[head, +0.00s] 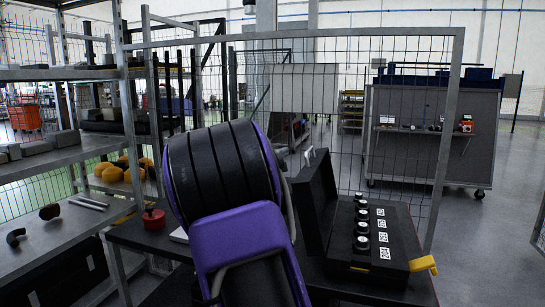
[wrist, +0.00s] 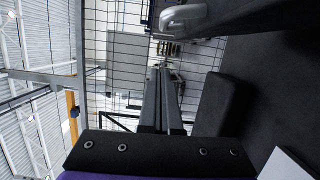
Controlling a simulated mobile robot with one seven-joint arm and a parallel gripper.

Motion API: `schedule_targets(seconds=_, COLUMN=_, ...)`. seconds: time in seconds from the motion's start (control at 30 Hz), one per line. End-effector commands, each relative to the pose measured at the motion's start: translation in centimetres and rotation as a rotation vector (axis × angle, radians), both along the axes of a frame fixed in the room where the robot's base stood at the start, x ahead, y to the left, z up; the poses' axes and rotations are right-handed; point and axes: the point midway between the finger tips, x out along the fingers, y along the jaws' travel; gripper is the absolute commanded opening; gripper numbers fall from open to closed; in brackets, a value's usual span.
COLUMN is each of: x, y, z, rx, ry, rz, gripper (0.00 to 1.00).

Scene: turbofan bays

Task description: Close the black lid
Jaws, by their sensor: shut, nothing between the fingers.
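The black lid (head: 314,203) belongs to a black case (head: 400,250) on the dark table. It stands open, about upright, along the left side of the case. A small grey piece (head: 308,156) sticks up by its upper left edge. In the case is a row of several round black-and-silver items with white tags. My arm stands just left of the lid and hides my gripper in the head view. In the wrist view my gripper (wrist: 161,72) has its fingers together and empty. A grey handle-like part (wrist: 183,18) shows beyond the fingertips; I cannot tell whether they touch anything.
A yellow piece (head: 423,264) sticks out at the case's right front. A red round object (head: 153,218) sits on the table left of my arm. Metal shelves (head: 75,155) stand at the left. A wire fence (head: 400,110) rises behind the table. Open floor lies to the right.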

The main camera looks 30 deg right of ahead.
Motion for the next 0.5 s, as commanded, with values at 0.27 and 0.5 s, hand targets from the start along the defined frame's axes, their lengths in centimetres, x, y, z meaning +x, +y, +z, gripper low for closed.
schedule_targets(seconds=0.27, x=-1.4, y=-3.4, z=0.2, rx=0.001, ry=0.0, rz=-0.001, gripper=0.0)
schedule_targets(seconds=0.5, x=-2.3, y=-4.1, z=0.2, rx=0.001, ry=0.0, rz=-0.001, gripper=0.0)
